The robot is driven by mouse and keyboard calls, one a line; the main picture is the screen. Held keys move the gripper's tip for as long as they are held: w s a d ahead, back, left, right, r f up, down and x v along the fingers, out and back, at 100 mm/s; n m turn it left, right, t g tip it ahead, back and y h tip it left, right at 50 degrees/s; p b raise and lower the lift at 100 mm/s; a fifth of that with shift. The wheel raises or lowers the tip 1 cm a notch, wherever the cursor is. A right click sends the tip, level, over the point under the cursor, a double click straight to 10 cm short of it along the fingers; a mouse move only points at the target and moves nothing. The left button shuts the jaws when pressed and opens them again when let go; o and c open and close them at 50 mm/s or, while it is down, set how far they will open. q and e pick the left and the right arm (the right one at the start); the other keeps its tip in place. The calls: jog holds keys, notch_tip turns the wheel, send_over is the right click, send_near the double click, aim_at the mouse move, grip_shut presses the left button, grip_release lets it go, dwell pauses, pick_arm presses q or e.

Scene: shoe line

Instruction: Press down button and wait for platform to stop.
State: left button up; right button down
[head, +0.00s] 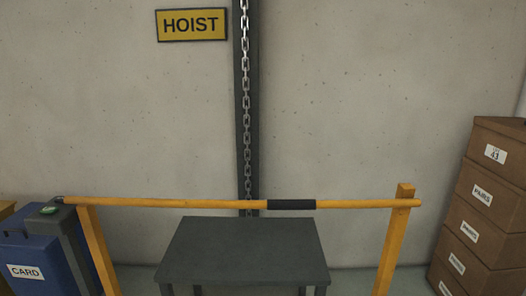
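A dark grey platform (245,250) with a flat, bare top and legs beneath stands in front of the wall, behind a yellow bar. A hoist chain (247,120) hangs down a dark vertical rail above its back edge. A small green round piece (49,210) sits on top of a dark grey post (75,245) at the left; I cannot tell whether it is a button. No clearly marked down button shows. Neither of my grippers is in view.
The yellow bar (170,203) with a black grip lies across two yellow posts. A blue bin (35,250) labelled CARD stands at the left. Stacked brown boxes (480,215) stand at the right. A yellow HOIST sign (191,25) is on the concrete wall.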

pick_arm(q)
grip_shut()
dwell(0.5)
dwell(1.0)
